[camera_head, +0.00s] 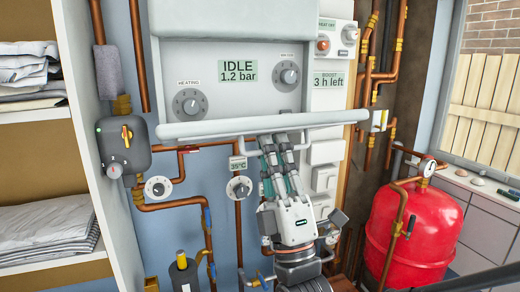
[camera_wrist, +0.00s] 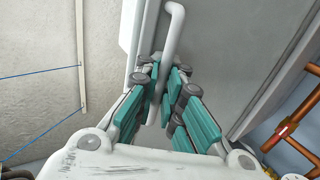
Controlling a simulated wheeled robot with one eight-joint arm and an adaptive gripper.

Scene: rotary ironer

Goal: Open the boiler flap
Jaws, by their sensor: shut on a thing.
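The boiler (camera_head: 215,20) is at top centre in the head view, with its control panel (camera_head: 248,100) exposed. The flap (camera_head: 200,129) shows as a long, thin white edge across the panel's bottom, tilted out about level. The wrist view shows the flap's grey face (camera_wrist: 225,60) with a bent white handle (camera_wrist: 172,25) on it. My gripper (camera_head: 273,146) is just below the flap edge. In the wrist view my gripper's fingers (camera_wrist: 160,85) are closed around the handle. The fingers partly hide the handle in both views.
Copper pipes, a grey control box (camera_head: 123,145) and dials (camera_head: 158,188) are left of my arm. White boxes (camera_head: 325,180) stand close on the right. A red tank (camera_head: 405,235) is at lower right. Shelves with folded linen (camera_head: 45,230) are at far left.

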